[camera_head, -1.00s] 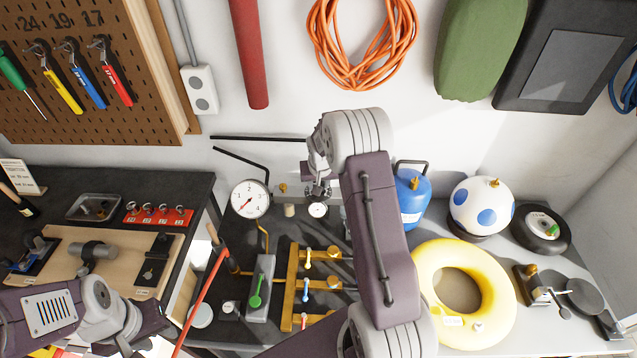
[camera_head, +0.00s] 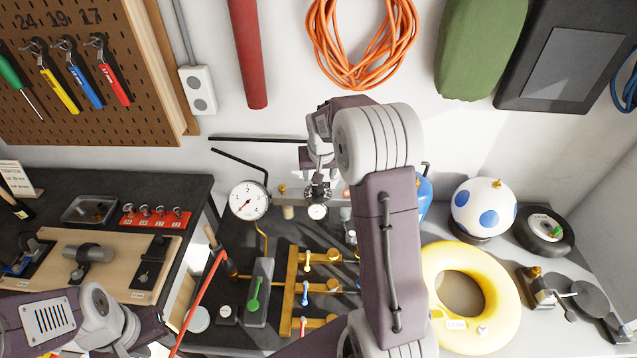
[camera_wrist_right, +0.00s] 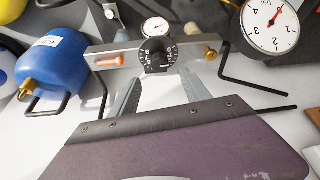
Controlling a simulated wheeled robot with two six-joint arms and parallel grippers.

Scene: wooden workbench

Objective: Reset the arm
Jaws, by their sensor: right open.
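My right arm (camera_head: 388,245) rises through the middle of the head view and bends toward the wall. Its gripper (camera_head: 318,188) is mostly hidden there behind my wrist. In the right wrist view, the right gripper (camera_wrist_right: 158,80) is open, with two grey fingers spread and nothing held between them. A black numbered dial (camera_wrist_right: 158,54) on a metal bar (camera_wrist_right: 110,58) shows beyond the gap between the fingers; I cannot tell whether they touch it. My left arm (camera_head: 100,305) comes in at the lower left. Its gripper (camera_head: 150,342) is partly cut off and its jaws are unclear.
A pressure gauge (camera_head: 248,201) and a brass valve manifold (camera_head: 292,290) stand left of my right arm. A blue tank (camera_head: 425,195), partly hidden, a spotted ball (camera_head: 482,207) and a yellow ring (camera_head: 500,312) are to its right. A red rod (camera_head: 202,300) leans near my left arm.

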